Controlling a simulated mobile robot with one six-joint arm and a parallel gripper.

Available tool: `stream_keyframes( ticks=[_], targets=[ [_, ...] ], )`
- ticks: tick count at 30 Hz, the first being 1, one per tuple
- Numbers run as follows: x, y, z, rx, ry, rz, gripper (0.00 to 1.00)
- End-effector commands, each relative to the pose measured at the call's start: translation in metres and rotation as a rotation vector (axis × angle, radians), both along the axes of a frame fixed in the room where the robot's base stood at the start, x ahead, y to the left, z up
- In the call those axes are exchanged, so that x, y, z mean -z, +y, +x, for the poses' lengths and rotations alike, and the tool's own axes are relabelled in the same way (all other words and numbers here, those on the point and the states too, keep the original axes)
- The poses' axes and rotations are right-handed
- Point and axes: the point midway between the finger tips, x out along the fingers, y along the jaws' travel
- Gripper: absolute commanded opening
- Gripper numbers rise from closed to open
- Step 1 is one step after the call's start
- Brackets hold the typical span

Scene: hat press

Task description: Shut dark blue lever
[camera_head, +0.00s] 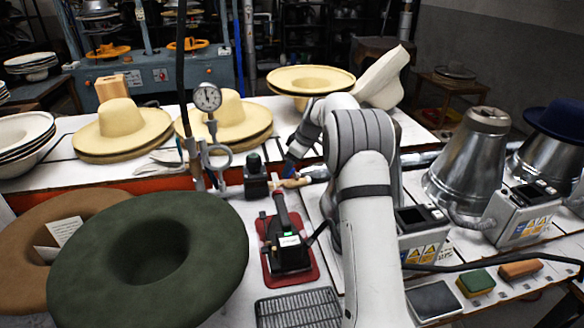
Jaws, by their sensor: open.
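A small dark blue piece (292,161) shows just below the end of my arm, beside the pipework in the middle of the bench. It looks like the dark blue lever, but it is small and partly covered, so its angle is unclear. My gripper (291,172) is at this spot, pointing down and to the left, open. Its fingers are small in view and partly hidden by my arm, and I cannot tell whether they touch the lever. A pale wooden-coloured handle (290,183) lies just below, next to a black knob (255,174).
A pressure gauge (207,97) on a pipe stands left of my gripper. A black device (285,242) on a red base sits in front. A large green hat (147,260) fills the left front. Metal cones (470,160) and control boxes (520,213) stand at right.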

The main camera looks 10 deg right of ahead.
Motion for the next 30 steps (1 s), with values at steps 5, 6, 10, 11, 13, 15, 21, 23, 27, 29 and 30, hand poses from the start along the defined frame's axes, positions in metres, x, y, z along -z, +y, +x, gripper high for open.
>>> stream_keyframes(
  ticks=[5,6,10,11,13,15,21,23,27,29,30],
  targets=[
    [-0.035,0.0,0.001,0.0,-0.005,0.0,0.65],
    [-0.044,0.0,0.001,0.0,-0.006,-0.001,0.65],
    [-0.067,0.0,0.0,0.0,-0.004,-0.002,0.65],
    [-0.071,0.0,0.001,0.0,-0.004,-0.002,0.65],
    [-0.079,0.0,0.001,0.0,-0.002,-0.001,0.65],
    [-0.084,0.0,0.001,-0.001,-0.003,-0.001,0.65],
    [-0.089,0.0,0.0,-0.001,-0.001,-0.001,0.65],
    [-0.089,0.0,0.0,-0.001,-0.001,-0.001,0.65],
    [-0.089,0.001,0.001,-0.001,0.0,-0.002,0.6],
    [-0.09,0.004,0.003,-0.001,0.004,-0.004,0.55],
    [-0.091,0.007,0.006,-0.001,0.008,-0.01,0.52]
  ],
)
